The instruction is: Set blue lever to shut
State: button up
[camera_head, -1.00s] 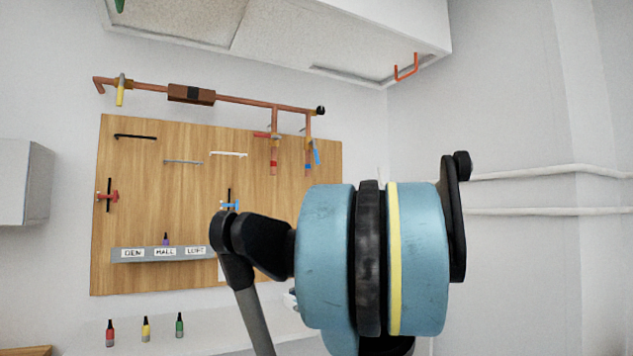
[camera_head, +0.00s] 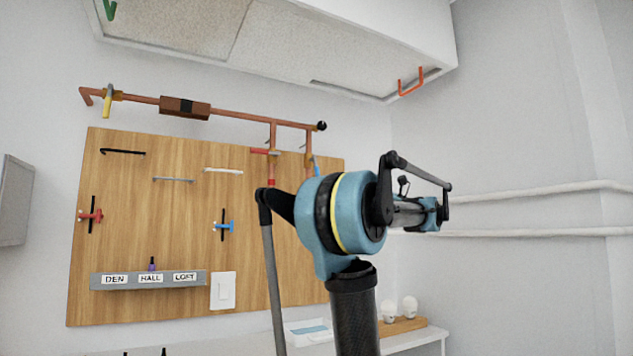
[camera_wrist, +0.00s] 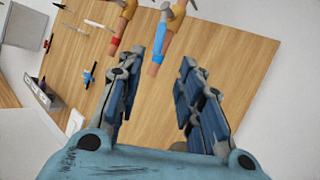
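The blue lever (camera_head: 316,168) hangs downward at the right copper pipe, by the right part of the wooden board, in the head view. My arm hides the area below it.
A red lever (camera_head: 264,151) sticks out at the left pipe. The board (camera_head: 130,225) also bears a red cross handle (camera_head: 92,216), a blue cross handle (camera_head: 223,227), several bars, a labelled ledge (camera_head: 148,280) and a white switch (camera_head: 223,290). A cabinet (camera_head: 280,45) overhangs.

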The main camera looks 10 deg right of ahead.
aim_at(316, 170)
jog(key=x, duration=1.5)
jog(key=shift+w+a+r, duration=0.1)
jog(key=shift+a, duration=0.1)
